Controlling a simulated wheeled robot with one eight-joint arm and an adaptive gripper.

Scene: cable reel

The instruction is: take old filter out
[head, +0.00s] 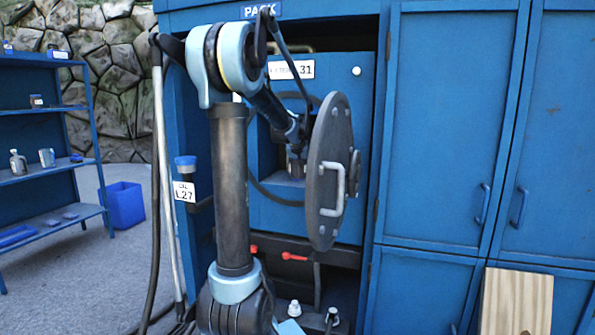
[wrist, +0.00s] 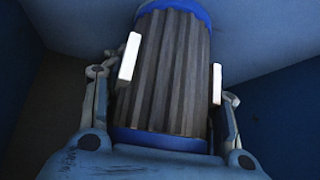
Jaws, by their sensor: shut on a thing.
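The old filter (wrist: 165,75) is a ribbed, grey-brown cylinder with blue end caps. It fills the middle of the wrist view. My gripper (wrist: 172,72) has its two white-padded fingers on either side of the filter and is shut on it. Blue walls surround them in the wrist view. In the head view my arm reaches into an opening in the blue cabinet, and my gripper (head: 296,165) is partly hidden behind the round grey door. That door (head: 325,175) stands swung open, with a light handle on its face. The filter cannot be made out clearly in the head view.
The open door stands close to the right of my arm. Red-handled valves (head: 293,257) sit below the opening. Tall blue cabinet doors (head: 450,130) are at right, with a wooden board (head: 516,302) in front. A blue shelf (head: 45,175) and blue bin (head: 124,205) stand at left.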

